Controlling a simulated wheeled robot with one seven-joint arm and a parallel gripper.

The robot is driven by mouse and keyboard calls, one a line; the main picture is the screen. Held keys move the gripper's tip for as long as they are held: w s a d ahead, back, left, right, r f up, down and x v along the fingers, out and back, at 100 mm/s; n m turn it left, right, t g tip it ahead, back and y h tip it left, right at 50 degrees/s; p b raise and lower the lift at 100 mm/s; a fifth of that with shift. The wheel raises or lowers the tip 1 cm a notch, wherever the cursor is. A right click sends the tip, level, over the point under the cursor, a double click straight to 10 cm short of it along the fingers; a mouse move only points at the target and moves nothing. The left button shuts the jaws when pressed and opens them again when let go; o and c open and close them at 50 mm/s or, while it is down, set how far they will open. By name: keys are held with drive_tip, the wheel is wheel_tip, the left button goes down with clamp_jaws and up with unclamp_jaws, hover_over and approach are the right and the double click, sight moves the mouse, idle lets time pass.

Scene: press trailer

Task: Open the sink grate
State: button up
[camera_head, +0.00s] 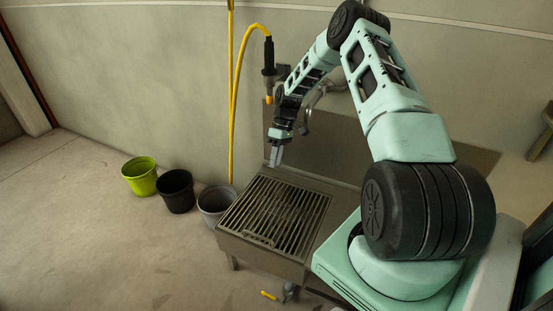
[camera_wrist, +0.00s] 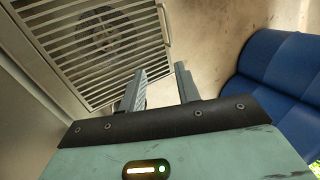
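The sink grate (camera_head: 274,212) is a dark slatted metal grid lying flat and closed on top of the low steel sink (camera_head: 262,247). A small handle (camera_head: 258,240) sits at its front edge. In the wrist view the grate (camera_wrist: 100,50) fills the upper left, with a round shape dimly seen beneath its bars. My gripper (camera_head: 274,160) is above the back of the sink in the head view, apart from the grate. In the wrist view its two fingers (camera_wrist: 158,88) stand apart with nothing between them.
Green (camera_head: 140,176), black (camera_head: 176,190) and grey (camera_head: 215,203) buckets stand on the floor left of the sink. A yellow hose (camera_head: 235,90) hangs by the wall above. A blue padded object (camera_wrist: 285,75) is at right in the wrist view. Floor in front is mostly clear.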

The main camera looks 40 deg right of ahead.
wheel_tip(320, 180, up, 10)
drive_tip(key=p, duration=0.1)
idle(0.4)
idle(0.4)
